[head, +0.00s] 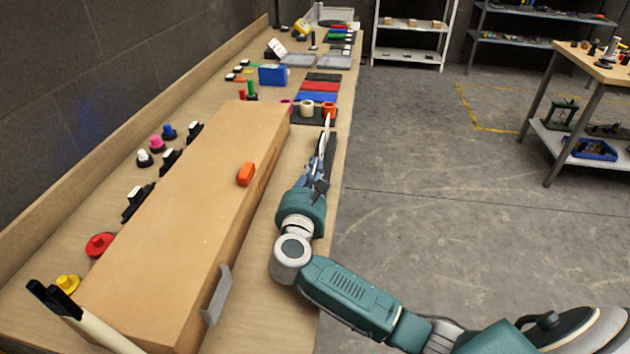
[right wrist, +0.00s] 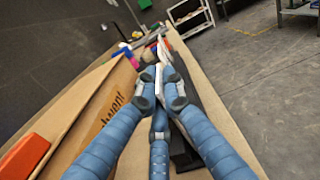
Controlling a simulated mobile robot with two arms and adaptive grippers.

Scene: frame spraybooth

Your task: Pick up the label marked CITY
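My right gripper (head: 328,135) reaches forward over the right part of the bench, beside the long tan box.
Several stamps and coloured knobs (head: 157,145) line the box's left side.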

